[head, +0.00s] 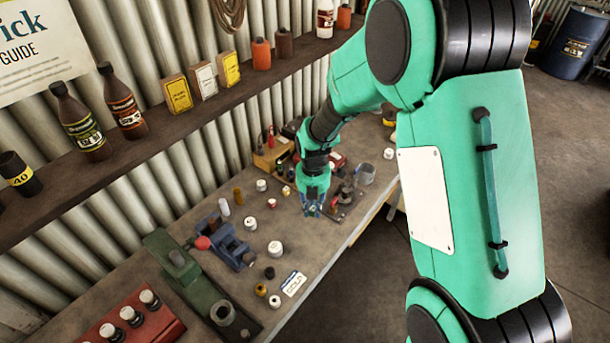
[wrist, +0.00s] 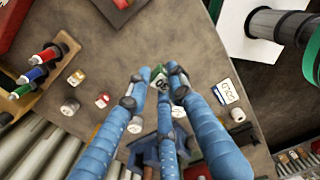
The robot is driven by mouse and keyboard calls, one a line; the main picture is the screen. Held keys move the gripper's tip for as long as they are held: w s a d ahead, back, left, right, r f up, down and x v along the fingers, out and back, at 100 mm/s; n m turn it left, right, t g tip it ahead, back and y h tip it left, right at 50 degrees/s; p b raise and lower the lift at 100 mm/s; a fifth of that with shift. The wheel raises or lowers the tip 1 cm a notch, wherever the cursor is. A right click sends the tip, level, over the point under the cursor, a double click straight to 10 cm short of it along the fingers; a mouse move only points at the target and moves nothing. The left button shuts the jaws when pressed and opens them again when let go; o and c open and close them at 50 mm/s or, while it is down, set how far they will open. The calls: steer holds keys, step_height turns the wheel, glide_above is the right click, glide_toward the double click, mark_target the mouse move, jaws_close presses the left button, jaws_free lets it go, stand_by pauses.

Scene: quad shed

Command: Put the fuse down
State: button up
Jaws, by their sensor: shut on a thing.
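My gripper (head: 312,210) hangs over the right part of the workbench (head: 330,240) in the head view. In the wrist view its blue fingers (wrist: 158,82) are closed around a small fuse (wrist: 158,74) with green and pale parts and dark markings. The fingers cover much of the fuse. The fuse is too small to make out in the head view. I cannot tell for sure whether it touches the bench top.
Several small white-and-coloured cylinders stand about the bench, one of them white (head: 275,248). A card (head: 293,284) lies near the front edge. A blue vise (head: 232,245) stands left of my gripper. A bottle shelf (head: 140,140) runs behind.

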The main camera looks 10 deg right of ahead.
steer(key=w+n+p, duration=0.1)
steer(key=w+p, duration=0.6)
steer(key=w, duration=1.8)
steer(key=shift+w+d+n, duration=0.2)
steer(key=shift+w+n, duration=0.2)
steer(key=shift+w+d+f+p, duration=0.1)
steer(key=shift+w+f+p, duration=0.1)
steer(key=shift+w+p, duration=0.5)
steer(key=shift+w+b, duration=0.1)
steer(key=shift+b, duration=0.2)
steer(key=s+d+m+b, duration=0.5)
steer(key=s+m+b, duration=0.2)
steer(key=m, duration=0.6)
steer(key=s+d+m+b, duration=0.4)
steer(key=s+m+b, duration=0.3)
steer(key=s+m, duration=0.4)
steer(key=m, duration=0.3)
steer(key=shift+s+d, duration=0.2)
steer(key=shift+d, duration=0.2)
steer(key=shift+s+d+m+b, duration=0.2)
steer(key=shift+s+m+b, duration=0.1)
steer(key=shift+s+m, duration=0.3)
steer(key=shift+s+d+m+b, duration=0.15)
steer(key=shift+s+m+b, duration=0.2)
steer(key=shift+m, duration=0.45)
